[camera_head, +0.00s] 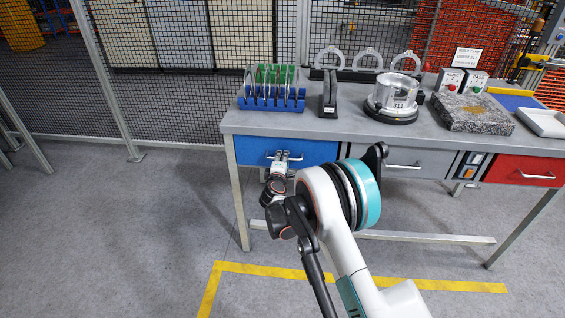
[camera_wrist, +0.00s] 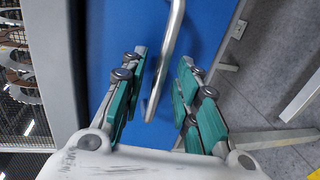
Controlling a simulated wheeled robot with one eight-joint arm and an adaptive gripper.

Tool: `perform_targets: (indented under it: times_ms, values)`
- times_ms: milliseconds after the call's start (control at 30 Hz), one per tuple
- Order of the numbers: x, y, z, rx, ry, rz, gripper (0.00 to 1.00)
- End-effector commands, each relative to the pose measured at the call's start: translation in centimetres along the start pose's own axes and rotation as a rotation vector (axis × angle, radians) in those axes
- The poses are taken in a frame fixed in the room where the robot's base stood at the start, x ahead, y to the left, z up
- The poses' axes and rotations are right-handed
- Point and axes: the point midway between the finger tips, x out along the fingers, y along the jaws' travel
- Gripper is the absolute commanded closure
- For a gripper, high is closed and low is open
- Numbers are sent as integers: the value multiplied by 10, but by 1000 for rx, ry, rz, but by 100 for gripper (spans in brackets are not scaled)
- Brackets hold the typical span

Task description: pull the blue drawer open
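The blue drawer (camera_head: 262,151) is at the left end of the workbench, under its top, and looks closed. Its metal bar handle (camera_head: 290,158) runs across the front. In the wrist view the blue front (camera_wrist: 133,25) fills the middle and the handle (camera_wrist: 168,62) stands out from it. My gripper (camera_head: 283,158) is at the drawer front, by the handle. In the wrist view my gripper (camera_wrist: 160,80) is open, with one green-padded finger on each side of the handle. The fingers look apart from the bar. My arm hides the drawer's lower right part in the head view.
A grey drawer (camera_head: 420,163) and a red drawer (camera_head: 525,171) are to the right. The floor in front (camera_head: 150,230) is clear.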

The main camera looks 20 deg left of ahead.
Motion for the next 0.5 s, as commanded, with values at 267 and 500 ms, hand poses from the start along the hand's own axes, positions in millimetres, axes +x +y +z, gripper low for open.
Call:
perform_targets:
  times_ms: [267,500]
  values:
    - [12,0,0,-1,0,0,71]
    - [11,1,0,-1,0,0,85]
